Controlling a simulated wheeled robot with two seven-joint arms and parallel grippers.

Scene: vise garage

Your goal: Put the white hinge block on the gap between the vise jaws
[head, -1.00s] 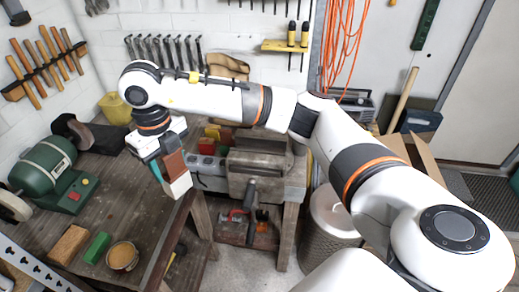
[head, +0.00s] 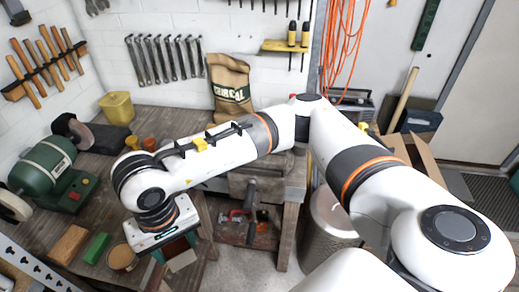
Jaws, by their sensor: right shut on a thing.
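My right gripper (head: 177,254) is at the lower left, over the front edge of the workbench, pointing down. The grey-brown vise (head: 268,187) stands at the bench's right end, to the right of and farther back than the gripper. My right forearm passes in front of its upper part, so the gap between its jaws is hidden. My left gripper is not in view.
A green grinder (head: 50,170) stands at the left. A brown block (head: 69,244), a green block (head: 96,248) and a round tan bowl (head: 121,257) are left of the gripper. A paper sack (head: 231,88) and a yellow bin (head: 117,106) stand at the back. A metal bin (head: 332,222) is right.

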